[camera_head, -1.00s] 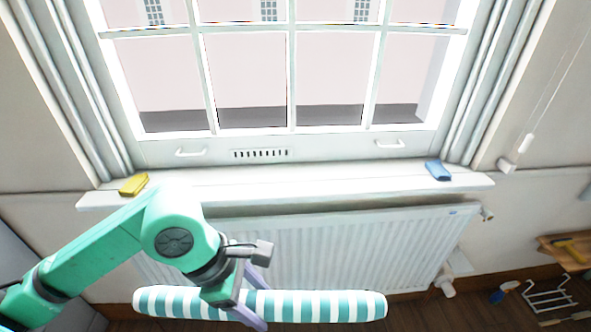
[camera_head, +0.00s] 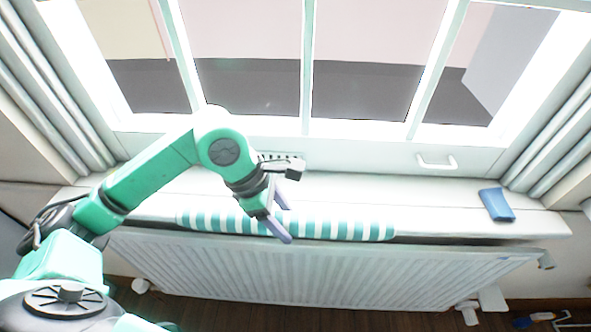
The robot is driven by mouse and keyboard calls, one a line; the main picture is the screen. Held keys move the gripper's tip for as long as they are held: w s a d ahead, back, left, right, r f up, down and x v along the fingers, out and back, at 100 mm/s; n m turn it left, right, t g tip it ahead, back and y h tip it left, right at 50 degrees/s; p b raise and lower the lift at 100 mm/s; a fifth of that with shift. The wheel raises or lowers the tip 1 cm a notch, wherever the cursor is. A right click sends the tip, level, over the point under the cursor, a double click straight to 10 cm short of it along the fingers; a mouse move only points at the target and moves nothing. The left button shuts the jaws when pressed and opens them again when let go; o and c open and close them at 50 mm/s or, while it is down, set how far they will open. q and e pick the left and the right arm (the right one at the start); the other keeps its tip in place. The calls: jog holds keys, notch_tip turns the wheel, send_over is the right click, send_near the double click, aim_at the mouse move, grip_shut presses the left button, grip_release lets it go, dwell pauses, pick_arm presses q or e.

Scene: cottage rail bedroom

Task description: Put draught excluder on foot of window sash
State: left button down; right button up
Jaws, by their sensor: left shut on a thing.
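The draught excluder (camera_head: 340,228) is a long tube with white and teal stripes. It lies level along the front edge of the window sill (camera_head: 425,195), above the radiator; I cannot tell whether it touches the sill. My left gripper (camera_head: 284,222) is shut on it near its middle, its purple fingers across the tube. The foot of the window sash (camera_head: 360,153) is the white bottom rail behind the sill, apart from the excluder. My arm hides the rail's left part, its left handle and most of its vent. My right gripper is not in view.
A blue item (camera_head: 496,204) lies on the right end of the sill. A white handle (camera_head: 437,162) sticks out from the sash rail. The white radiator (camera_head: 330,272) stands below the sill. The sill between excluder and sash looks clear.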

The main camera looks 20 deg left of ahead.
pick_arm(q)
jog(key=w, duration=0.2)
jog(key=w+a+p, duration=0.1)
jog(key=w, duration=0.2)
jog(key=shift+w+a+r, duration=0.15)
jog(key=shift+w+r, duration=0.15)
jog(key=shift+w, duration=0.05)
jog(key=p, duration=0.2)
send_over(296, 188)
jog(key=a, duration=0.1)
jog(key=shift+s+a+f, duration=0.1)
jog(key=shift+s+a, duration=0.05)
jog(key=shift+s, duration=0.2)
jog(key=shift+w+f+p, duration=0.25)
jog(key=shift+f+p, duration=0.2)
jog(key=shift+f, duration=0.5)
jog(key=shift+a+f, duration=0.1)
jog(key=shift+f, duration=0.1)
jog(key=shift+c, duration=2)
grip_release()
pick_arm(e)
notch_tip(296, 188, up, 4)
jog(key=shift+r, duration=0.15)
